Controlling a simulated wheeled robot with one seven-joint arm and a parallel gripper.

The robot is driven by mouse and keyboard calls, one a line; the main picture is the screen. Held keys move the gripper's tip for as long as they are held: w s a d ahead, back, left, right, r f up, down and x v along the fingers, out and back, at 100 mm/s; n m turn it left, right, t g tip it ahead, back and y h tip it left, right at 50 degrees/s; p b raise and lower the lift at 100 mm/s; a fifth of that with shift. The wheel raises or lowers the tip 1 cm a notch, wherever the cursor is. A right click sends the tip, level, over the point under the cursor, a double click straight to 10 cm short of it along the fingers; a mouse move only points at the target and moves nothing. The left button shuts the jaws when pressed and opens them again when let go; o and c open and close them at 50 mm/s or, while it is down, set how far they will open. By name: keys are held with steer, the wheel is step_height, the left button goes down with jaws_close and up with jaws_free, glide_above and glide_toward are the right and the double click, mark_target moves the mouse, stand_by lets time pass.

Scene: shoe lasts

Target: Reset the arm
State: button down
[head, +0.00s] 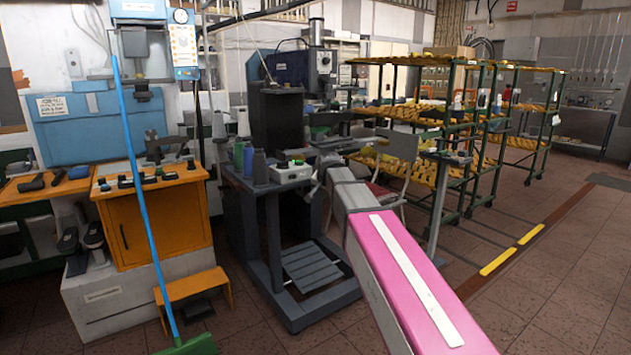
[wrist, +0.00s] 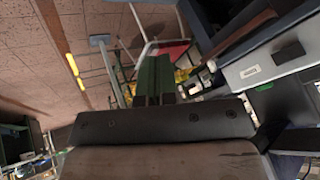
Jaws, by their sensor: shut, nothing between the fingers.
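My arm (head: 405,270), with a pink top and a white strip, reaches from the lower right of the head view toward the middle. Its far end is beside the dark machine stand, and I cannot make out the fingers there. In the wrist view my gripper (wrist: 156,68) shows as two dark green fingers side by side beyond a dark body. The fingers are shut and hold nothing. The wrist view is tilted, with the floor at upper left and the workshop furniture on the right.
A dark machine stand (head: 290,215) with bottles and a small grey-green device (head: 292,173) is close left of the arm. An orange cabinet (head: 155,225) and a blue pole (head: 140,180) are farther left. Racks of yellow lasts (head: 415,170) stand behind. Tiled floor (head: 560,270) at right is clear.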

steer(key=s+d+f+n+g, duration=0.1)
steer(key=s+d+f+g, duration=0.1)
steer(key=s+d+f, duration=0.3)
steer(key=s+d+f+n+g, duration=0.2)
steer(key=s+d+f, duration=0.3)
steer(key=s+f, duration=0.9)
steer(key=s+d+f+n+g, duration=0.2)
steer(key=s+d+f, duration=0.3)
steer(key=s+f, duration=0.4)
steer(key=shift+s+d+f+g+h, duration=0.3)
steer(key=shift+d+f+g+h, duration=0.1)
steer(key=shift+f, duration=0.35)
